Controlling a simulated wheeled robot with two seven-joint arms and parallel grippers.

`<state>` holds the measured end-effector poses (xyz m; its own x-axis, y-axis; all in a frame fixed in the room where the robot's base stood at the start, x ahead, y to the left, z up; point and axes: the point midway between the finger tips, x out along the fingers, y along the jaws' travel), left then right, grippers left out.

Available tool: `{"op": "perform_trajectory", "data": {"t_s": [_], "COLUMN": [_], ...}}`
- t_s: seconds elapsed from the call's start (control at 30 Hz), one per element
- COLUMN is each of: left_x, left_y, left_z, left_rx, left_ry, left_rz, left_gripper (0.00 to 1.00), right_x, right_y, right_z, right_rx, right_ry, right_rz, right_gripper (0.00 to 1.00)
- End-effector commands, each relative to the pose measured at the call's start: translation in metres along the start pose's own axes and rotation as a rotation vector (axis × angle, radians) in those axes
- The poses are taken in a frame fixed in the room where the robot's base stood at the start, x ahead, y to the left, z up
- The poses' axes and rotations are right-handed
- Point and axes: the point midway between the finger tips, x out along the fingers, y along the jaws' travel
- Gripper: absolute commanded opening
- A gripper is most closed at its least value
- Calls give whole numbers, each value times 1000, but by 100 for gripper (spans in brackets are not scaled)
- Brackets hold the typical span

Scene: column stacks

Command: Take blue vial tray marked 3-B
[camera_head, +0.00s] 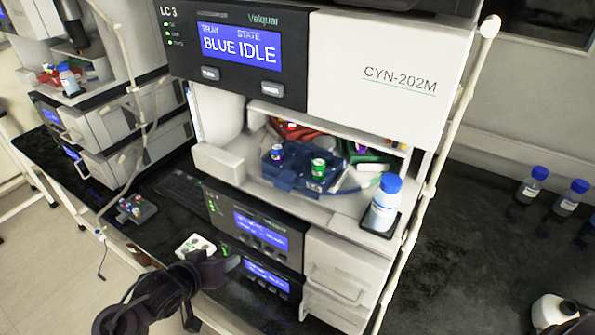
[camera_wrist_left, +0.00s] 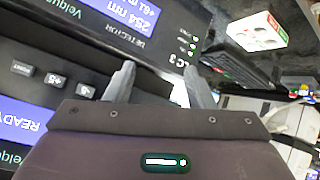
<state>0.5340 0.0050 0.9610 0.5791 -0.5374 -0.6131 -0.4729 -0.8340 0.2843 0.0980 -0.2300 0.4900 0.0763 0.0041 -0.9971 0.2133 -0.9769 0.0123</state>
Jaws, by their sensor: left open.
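A blue vial tray (camera_head: 290,178) with a few vials sits in the open bay of the LC 3 stack in the head view. Its label is too small to read. Red and green trays (camera_head: 372,158) lie behind and beside it, partly hidden. My left gripper (camera_head: 232,264) is low in front of the stack's lower modules, below and left of the blue tray and well apart from it. In the left wrist view my left gripper (camera_wrist_left: 160,82) has its fingers apart with nothing between them, facing the detector panel. My right gripper is in neither view.
A blue-capped bottle (camera_head: 384,203) stands at the bay's right front corner. A pale tube (camera_head: 445,150) runs down the stack's right edge. A keyboard (camera_head: 180,190) and a small white box (camera_head: 195,246) lie left of the stack. More bottles (camera_head: 532,185) stand at right.

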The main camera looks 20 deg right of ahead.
Motion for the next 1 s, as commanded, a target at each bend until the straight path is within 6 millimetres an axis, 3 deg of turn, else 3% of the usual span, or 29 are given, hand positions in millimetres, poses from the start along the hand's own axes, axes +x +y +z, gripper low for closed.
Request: {"op": "perform_trajectory", "data": {"t_s": [0.03, 0.1, 0.2, 0.3, 0.4, 0.57, 1.0], "left_x": [-32, -72, -129, -163, -180, -183, -129], "left_y": [31, 70, 127, 163, 181, 191, 207], "left_z": [-48, -92, -134, -146, -147, -146, -155], "left_rx": [68, 144, 269, 361, 416, 446, 445], "left_ry": [63, 127, 210, 240, 245, 240, 237], "left_rz": [27, 60, 110, 151, 172, 184, 185], "left_gripper": [49, 49, 49, 49, 49, 49, 49], "right_x": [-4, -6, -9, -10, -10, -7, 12], "right_y": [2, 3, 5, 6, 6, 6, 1], "right_z": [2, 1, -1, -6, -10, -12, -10], "right_rx": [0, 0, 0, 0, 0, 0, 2], "right_ry": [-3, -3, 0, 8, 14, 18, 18], "right_rz": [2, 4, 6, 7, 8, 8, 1], "right_gripper": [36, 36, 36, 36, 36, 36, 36]}}
